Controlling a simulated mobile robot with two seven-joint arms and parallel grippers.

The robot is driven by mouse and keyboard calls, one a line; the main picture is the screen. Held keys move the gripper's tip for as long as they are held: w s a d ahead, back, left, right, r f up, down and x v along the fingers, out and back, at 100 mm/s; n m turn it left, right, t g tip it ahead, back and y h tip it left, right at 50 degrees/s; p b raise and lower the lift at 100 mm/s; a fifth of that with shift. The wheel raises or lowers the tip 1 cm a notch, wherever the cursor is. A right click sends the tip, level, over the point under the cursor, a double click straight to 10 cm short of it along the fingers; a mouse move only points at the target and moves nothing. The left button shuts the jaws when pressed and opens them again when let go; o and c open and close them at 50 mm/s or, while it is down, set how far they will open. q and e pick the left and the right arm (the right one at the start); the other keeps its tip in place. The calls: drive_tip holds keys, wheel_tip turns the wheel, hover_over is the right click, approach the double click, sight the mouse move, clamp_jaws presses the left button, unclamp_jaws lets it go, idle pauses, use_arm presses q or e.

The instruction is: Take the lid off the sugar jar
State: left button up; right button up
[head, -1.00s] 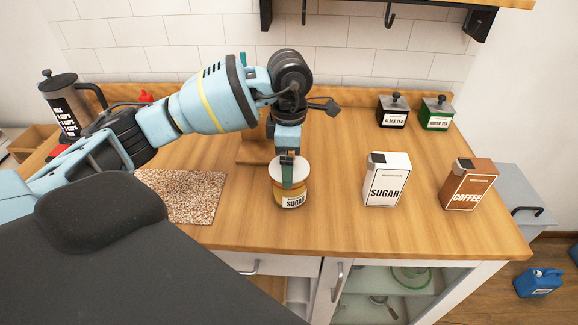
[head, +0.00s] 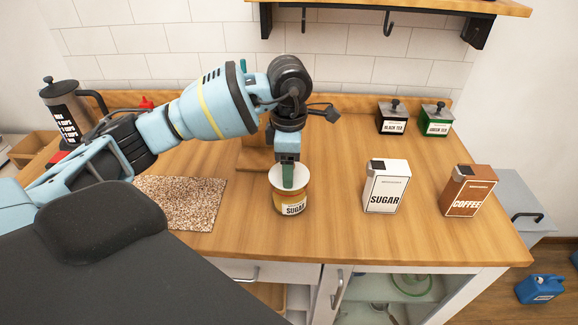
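The sugar jar (head: 292,206) stands upright on the wooden counter, an amber body with a "SUGAR" label. Its round white lid (head: 276,178) sits on top. My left gripper (head: 288,184) points straight down over the lid, its green finger in front of the middle of the lid. The finger hides the lid's centre and any knob there. I see the fingers edge-on, so I cannot tell whether they are closed on it. My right gripper is not in view.
A white sugar box (head: 385,187) and a brown coffee box (head: 468,191) stand to the right. Black tea (head: 392,118) and green tea (head: 436,119) canisters are behind them. A speckled mat (head: 182,203) lies left of the jar, and a French press (head: 68,110) stands far left. Bare counter lies between jar and white box.

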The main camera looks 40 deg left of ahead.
use_arm(q)
drive_tip(key=shift+r, duration=0.35)
clamp_jaws()
wheel_tip(320, 180, up, 2)
drive_tip(key=shift+s+d+r, duration=0.15)
drive_tip(key=shift+r, duration=0.05)
drive_tip(key=s+d+r, duration=0.1)
drive_tip(key=s+d, duration=0.8)
drive_tip(key=s, duration=0.3)
drive_tip(key=shift+s+r, duration=0.3)
